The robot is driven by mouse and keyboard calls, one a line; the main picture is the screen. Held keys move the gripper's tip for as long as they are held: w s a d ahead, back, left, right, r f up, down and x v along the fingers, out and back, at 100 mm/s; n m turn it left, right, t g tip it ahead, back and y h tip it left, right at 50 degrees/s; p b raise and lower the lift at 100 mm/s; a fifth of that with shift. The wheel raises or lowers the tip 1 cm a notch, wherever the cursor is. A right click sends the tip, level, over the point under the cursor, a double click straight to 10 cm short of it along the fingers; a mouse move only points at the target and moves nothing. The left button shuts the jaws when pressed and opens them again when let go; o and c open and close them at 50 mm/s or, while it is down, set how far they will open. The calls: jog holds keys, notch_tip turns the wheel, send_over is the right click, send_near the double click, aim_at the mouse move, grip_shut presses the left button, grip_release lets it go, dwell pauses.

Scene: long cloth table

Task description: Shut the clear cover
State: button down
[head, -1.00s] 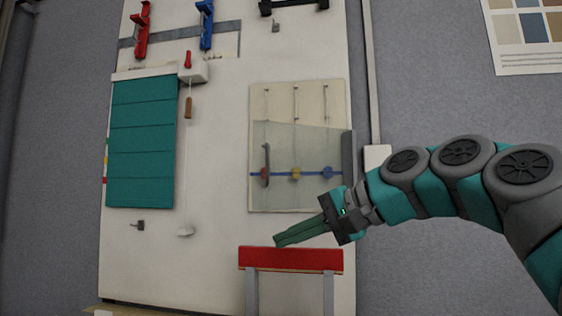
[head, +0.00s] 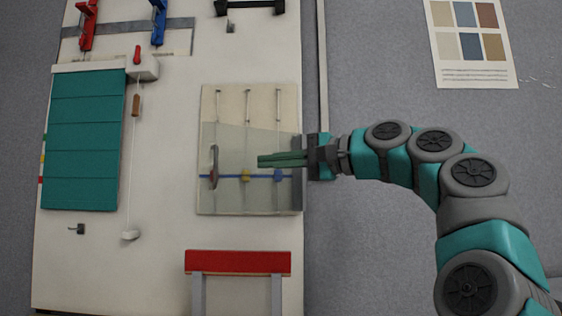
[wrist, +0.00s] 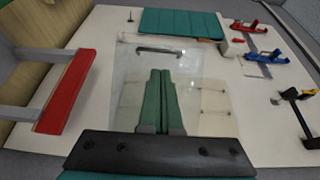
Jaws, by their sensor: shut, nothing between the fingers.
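The clear cover (head: 230,140) is a see-through pane over the lower part of a pale panel on the board. It has a grey handle (head: 213,166) on its left side and a dark strip along its right side. In the wrist view the cover (wrist: 128,75) lies beyond my fingers, with its handle (wrist: 160,50) at the far edge. My gripper (head: 260,161) is shut and empty, its fingers pointing left in front of the cover's right half. Its shut fingers also show in the wrist view (wrist: 160,74). I cannot tell whether they touch the cover.
Behind the cover, red, yellow (head: 245,175) and blue beads sit on a blue line. A red-topped ledge (head: 238,262) juts out below. A teal slatted shutter (head: 85,140) and a hanging cord handle (head: 136,105) are to the left. Red and blue levers (head: 158,20) are above.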

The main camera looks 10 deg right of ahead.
aim_at(227, 164)
jog(key=x, duration=1)
jog(key=shift+a+r, duration=0.1)
jog(key=shift+a, duration=0.05)
